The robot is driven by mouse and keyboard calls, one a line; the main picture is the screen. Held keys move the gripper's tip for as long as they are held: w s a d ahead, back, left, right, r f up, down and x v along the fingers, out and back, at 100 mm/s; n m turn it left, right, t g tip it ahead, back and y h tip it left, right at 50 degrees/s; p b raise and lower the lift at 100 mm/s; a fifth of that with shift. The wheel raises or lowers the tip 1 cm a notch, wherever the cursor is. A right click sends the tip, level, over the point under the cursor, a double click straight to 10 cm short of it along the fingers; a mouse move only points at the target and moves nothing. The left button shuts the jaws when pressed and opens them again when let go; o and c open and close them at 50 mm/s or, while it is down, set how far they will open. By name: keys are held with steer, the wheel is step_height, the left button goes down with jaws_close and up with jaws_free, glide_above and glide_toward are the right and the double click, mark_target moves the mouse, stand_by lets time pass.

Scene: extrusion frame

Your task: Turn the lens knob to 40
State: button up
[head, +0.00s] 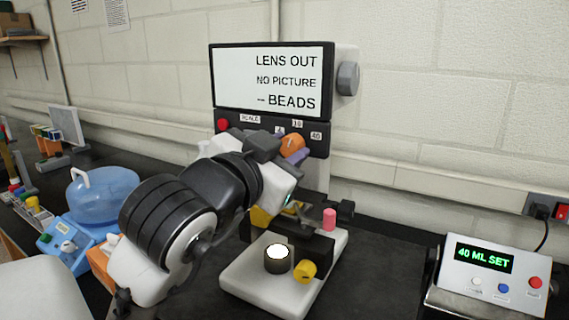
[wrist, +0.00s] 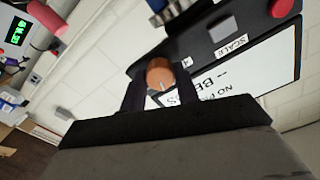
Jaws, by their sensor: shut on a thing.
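The orange lens knob (head: 292,143) sits on the dark panel under the screen, just below labels reading 4, 10 and 40. In the wrist view the knob (wrist: 159,72) shows a pale pointer line and lies between my two dark fingers. My gripper (wrist: 160,92) is shut on the knob. In the head view my gripper (head: 285,150) reaches the panel from the left, and its fingers are partly hidden. I cannot tell which number the pointer faces. The screen (head: 270,80) reads "LENS OUT, NO PICTURE, -- BEADS".
A red button (head: 223,125) sits left of the SCALE label. Below stands a pale base (head: 250,285) with a lit black cylinder (head: 278,260), a yellow knob (head: 305,271) and a pink knob (head: 329,218). A box reading "40 ML SET" (head: 490,280) is at right; a blue jug (head: 103,195) at left.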

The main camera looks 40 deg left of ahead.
steer(key=m+b, duration=0.3)
steer(key=m, duration=0.1)
steer(key=shift+f+m, duration=0.15)
steer(key=shift+m, duration=0.15)
steer(key=shift+m+b, duration=1)
steer(key=shift+m, duration=0.8)
steer(key=shift+r, duration=0.2)
steer(key=o, duration=1)
steer(key=shift+c, duration=0.2)
